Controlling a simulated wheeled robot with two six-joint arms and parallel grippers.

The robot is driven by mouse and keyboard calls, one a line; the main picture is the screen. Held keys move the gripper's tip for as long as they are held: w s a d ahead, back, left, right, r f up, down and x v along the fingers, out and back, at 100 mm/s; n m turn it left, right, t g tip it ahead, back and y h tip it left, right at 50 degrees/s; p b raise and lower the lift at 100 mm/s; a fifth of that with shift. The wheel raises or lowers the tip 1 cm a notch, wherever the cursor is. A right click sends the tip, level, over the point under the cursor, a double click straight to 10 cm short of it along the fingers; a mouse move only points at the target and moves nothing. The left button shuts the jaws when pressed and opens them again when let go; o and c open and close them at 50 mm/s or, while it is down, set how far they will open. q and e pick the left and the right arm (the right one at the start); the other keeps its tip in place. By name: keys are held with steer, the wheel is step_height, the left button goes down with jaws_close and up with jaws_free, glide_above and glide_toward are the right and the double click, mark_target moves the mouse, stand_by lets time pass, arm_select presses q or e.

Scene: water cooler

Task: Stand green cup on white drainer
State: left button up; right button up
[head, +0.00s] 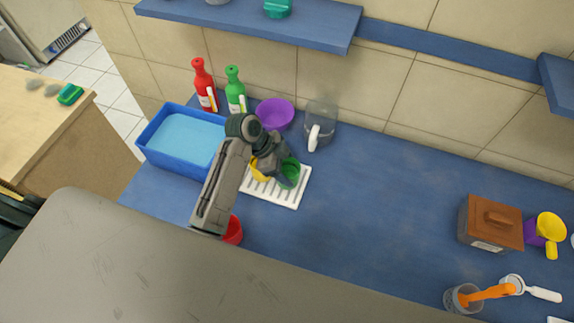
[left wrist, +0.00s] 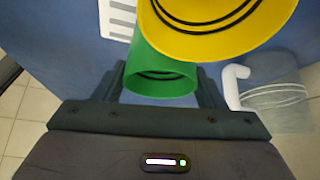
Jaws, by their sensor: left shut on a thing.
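My left gripper (head: 284,176) is shut on the green cup (head: 291,170), which appears over the right part of the white drainer (head: 292,196) in the head view. In the left wrist view the green cup (left wrist: 160,78) sits between the two fingers of my left gripper (left wrist: 163,82). I cannot tell whether the cup's base touches the drainer. A corner of the white drainer (left wrist: 118,20) shows in the left wrist view. My arm and gripper hide part of the drainer. My right gripper is not in view.
A yellow cup (head: 257,171) is close beside the green cup at the drainer. A clear jug (head: 321,118) and purple bowl (head: 275,113) stand behind. A blue basin (head: 165,160) is left; a red cup (head: 234,230) is in front. The counter right of the drainer is clear.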

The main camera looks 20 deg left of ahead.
arm_select(q)
steer(key=shift+f, duration=0.2)
steer(key=o, duration=1)
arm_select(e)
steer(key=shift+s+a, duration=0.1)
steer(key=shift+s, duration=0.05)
arm_select(q)
steer(key=shift+a+r, duration=0.15)
steer(key=shift+r, duration=0.1)
steer(key=b+v, duration=0.3)
steer(key=v, duration=0.8)
steer(key=shift+r, duration=0.3)
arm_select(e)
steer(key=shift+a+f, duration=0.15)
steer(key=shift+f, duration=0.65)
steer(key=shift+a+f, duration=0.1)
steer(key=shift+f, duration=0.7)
arm_select(q)
steer(key=shift+s+a, duration=0.1)
steer(key=shift+a, duration=0.05)
